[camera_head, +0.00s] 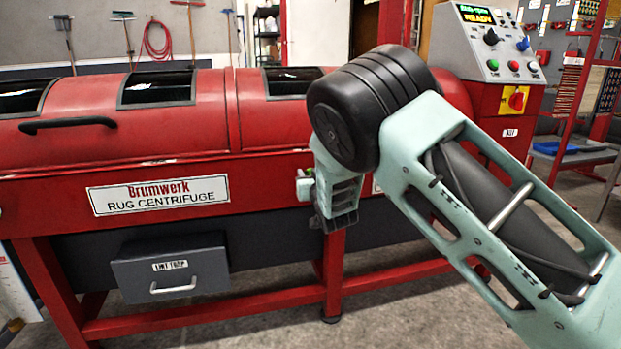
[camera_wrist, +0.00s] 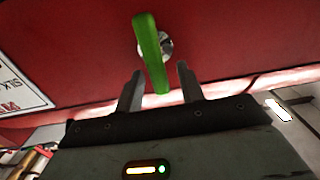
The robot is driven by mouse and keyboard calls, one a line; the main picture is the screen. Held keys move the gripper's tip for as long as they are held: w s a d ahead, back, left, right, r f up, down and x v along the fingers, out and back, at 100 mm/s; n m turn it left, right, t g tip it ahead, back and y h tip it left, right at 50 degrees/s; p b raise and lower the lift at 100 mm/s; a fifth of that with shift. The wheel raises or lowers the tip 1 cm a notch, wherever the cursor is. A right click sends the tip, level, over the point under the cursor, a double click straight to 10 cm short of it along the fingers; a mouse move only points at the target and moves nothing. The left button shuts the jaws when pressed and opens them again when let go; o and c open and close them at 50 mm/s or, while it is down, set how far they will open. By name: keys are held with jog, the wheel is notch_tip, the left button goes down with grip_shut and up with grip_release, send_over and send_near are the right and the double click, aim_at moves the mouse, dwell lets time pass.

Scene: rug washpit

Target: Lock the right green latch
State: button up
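The green latch (camera_wrist: 150,48) is a long green lever on a round metal pivot (camera_wrist: 166,45), mounted on the red machine front in the wrist view. My gripper (camera_wrist: 159,82) is open, with its two grey fingers on either side of the lever's lower end. Whether either finger touches the lever cannot be told. In the head view my gripper (camera_head: 306,186) is at the front of the red rug centrifuge (camera_head: 262,179), and my arm hides most of the latch area. Another bit of green shows at the machine's far left edge (camera_head: 1,212).
A grey lint trap drawer (camera_head: 172,270) sits below the centrifuge, left of my arm. A control box (camera_head: 490,50) with buttons and a red knob stands at the right end. A black lid handle (camera_head: 67,124) is at upper left. Red legs and a crossbar run below.

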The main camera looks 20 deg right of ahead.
jog(key=shift+w, duration=0.25)
grip_shut()
jog(key=shift+d+m, duration=0.1)
jog(key=shift+m, duration=0.2)
jog(key=shift+d+f+m+b, duration=0.45)
jog(key=shift+m+b, duration=0.8)
jog(key=shift+m, duration=1.6)
jog(key=shift+d+f+m+b, duration=0.4)
jog(key=shift+m+b, duration=0.9)
jog(key=shift+m, duration=1.6)
jog(key=shift+d+f+m+b, duration=0.4)
jog(key=shift+m+b, duration=0.85)
jog(key=shift+m, duration=1.6)
jog(key=shift+a+f, duration=0.1)
